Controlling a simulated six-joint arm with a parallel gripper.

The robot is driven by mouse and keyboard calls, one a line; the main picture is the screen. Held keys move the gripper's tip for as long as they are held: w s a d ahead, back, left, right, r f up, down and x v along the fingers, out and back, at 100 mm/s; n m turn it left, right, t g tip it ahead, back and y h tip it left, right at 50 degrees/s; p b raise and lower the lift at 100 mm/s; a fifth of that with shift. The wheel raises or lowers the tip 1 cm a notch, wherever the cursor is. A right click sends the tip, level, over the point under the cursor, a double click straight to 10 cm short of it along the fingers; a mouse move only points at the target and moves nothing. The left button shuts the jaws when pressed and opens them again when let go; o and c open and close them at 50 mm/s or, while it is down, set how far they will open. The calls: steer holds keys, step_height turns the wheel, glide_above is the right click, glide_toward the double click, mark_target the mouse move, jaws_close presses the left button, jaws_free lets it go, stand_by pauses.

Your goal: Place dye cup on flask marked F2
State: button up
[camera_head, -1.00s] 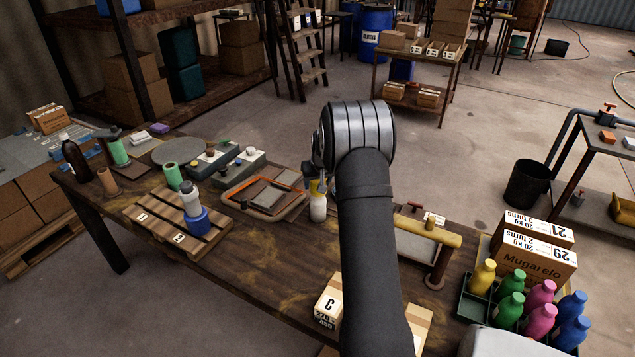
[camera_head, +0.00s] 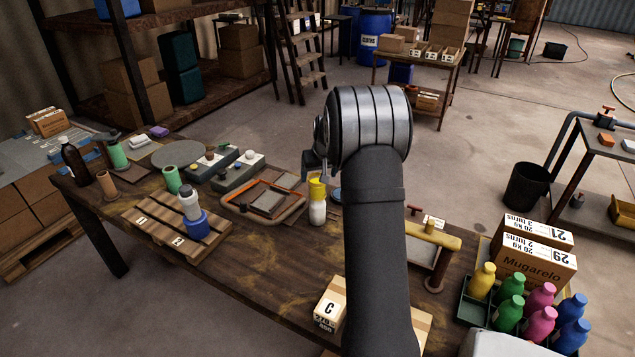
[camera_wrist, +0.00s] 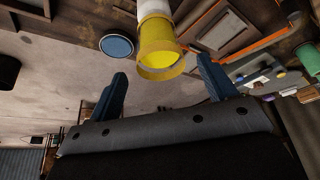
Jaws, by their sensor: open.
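The yellow dye cup (camera_head: 317,187) sits on top of a white flask (camera_head: 317,212) that stands upright on the table. In the wrist view the cup (camera_wrist: 158,35) shows its open mouth and bright yellow inside, with the white flask (camera_wrist: 153,7) behind it. My gripper (camera_wrist: 161,68) is open, and its two blue fingers are apart with nothing between them, clear of the cup. Another flask (camera_head: 190,204), grey and white with a blue lower part, stands on a wooden pallet (camera_head: 150,219) at the left. I cannot read an F2 mark on either flask.
An orange-edged tray (camera_head: 264,200) lies left of the white flask. A blue disc (camera_wrist: 117,46) lies near the cup in the wrist view. Bare table lies between pallet and box.

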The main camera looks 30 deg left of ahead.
mark_target(317, 177)
steer(key=v, duration=0.5)
steer(key=shift+f, duration=0.1)
steer(key=x, duration=1.2)
steer(key=shift+w+r, duration=0.1)
steer(key=shift+r, duration=1.65)
